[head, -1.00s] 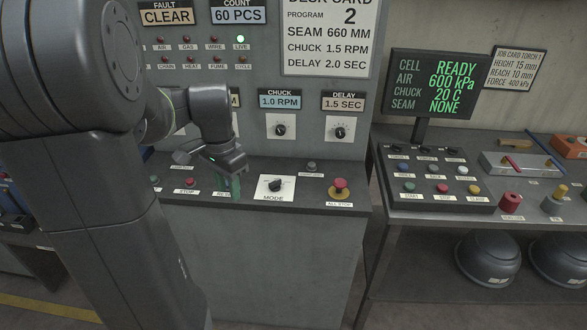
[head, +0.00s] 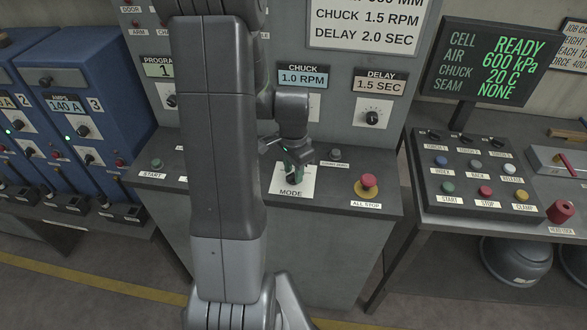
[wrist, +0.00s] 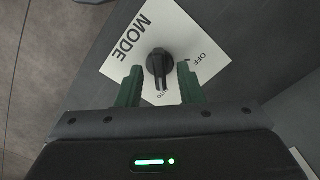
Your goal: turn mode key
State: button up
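The mode key is a black rotary knob (wrist: 158,64) on a white plate marked MODE (wrist: 127,50). In the wrist view its bar points down the picture at the AUTO label; an OFF label is to the right. My gripper (wrist: 159,72) is open, with one green finger on each side of the knob and a gap on both sides. In the head view my gripper (head: 293,168) is over the MODE plate (head: 303,188) and hides part of the knob. I cannot tell how deep the fingers reach along it.
A red ALL STOP button (head: 368,183) stands right of the plate on the desk ledge. A green START button (head: 156,164) is at its left end. A button box (head: 470,180) and status screen (head: 490,65) are further right. Blue power units (head: 75,95) stand at left.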

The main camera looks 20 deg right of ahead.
jog(key=shift+f, duration=0.15)
grip_shut()
jog(key=shift+n, duration=0.3)
jog(key=n+b, duration=0.1)
jog(key=n, duration=0.2)
jog(key=shift+n+b, duration=0.3)
jog(key=shift+b, duration=0.05)
jog(key=shift+n+b, duration=0.6)
jog(key=shift+n, duration=1.7)
